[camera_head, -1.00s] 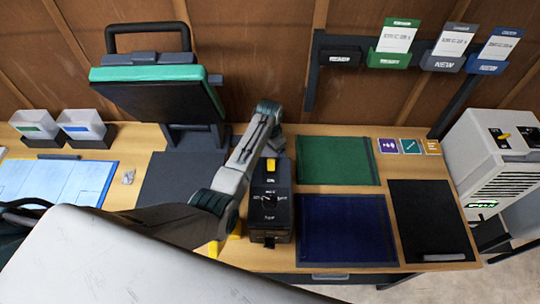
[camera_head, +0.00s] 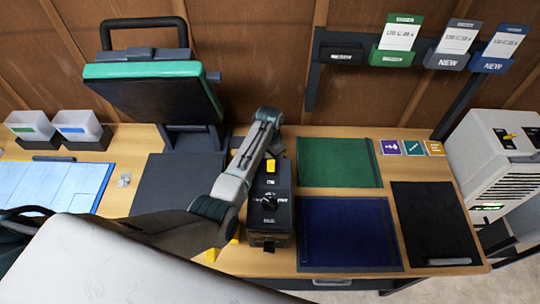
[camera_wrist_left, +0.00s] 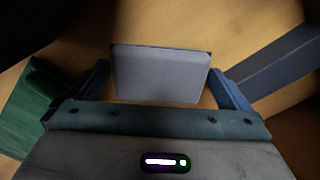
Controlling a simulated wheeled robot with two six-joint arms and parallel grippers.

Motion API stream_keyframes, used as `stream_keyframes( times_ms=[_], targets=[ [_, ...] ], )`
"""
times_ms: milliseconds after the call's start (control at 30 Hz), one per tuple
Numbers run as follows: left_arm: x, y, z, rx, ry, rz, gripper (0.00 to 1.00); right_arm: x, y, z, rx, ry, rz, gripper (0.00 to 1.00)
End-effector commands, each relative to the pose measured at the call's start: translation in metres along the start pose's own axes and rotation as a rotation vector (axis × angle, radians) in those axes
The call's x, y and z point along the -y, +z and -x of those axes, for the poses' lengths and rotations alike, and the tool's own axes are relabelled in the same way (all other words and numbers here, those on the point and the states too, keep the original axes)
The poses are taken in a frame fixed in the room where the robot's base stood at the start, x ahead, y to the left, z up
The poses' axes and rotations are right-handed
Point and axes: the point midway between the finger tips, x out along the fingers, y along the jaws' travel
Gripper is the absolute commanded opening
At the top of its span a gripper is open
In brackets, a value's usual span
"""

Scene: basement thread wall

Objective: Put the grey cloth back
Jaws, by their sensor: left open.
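In the left wrist view my left gripper (camera_wrist_left: 160,70) is open, with one finger on each side of a flat pale grey rectangular piece (camera_wrist_left: 160,85). There are gaps to both fingers; I cannot tell if this piece is the grey cloth. A small pale grey lump (camera_head: 124,180) lies on the table at the left in the head view. My right gripper is not in view.
A green mat (camera_head: 338,163), a blue mat (camera_head: 347,233) and a black mat (camera_head: 433,222) lie on the wooden table. A green-edged press (camera_head: 150,85) stands at the back left, near two bins (camera_head: 77,124). A grey machine (camera_head: 490,160) is at the right.

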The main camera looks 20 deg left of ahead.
Motion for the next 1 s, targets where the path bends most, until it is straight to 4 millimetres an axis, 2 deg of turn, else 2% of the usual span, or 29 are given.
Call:
stream_keyframes(
  times_ms=[333,433,700,833,1000],
  targets=[
    [0.0,0.0,0.042,0.0,0.0,0.0,1.0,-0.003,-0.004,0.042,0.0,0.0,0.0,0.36],
    [0.0,-0.001,0.067,-0.002,-0.001,0.0,1.0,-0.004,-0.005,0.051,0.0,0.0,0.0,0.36],
    [0.0,-0.001,0.109,-0.002,0.0,-0.001,1.0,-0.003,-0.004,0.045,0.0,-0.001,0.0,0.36],
    [0.0,-0.001,0.119,0.0,0.0,-0.001,1.0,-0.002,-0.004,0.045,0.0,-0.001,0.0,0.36],
    [0.0,0.0,0.122,0.0,0.0,-0.001,1.0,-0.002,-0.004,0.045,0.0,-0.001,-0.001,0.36]
  ],
)
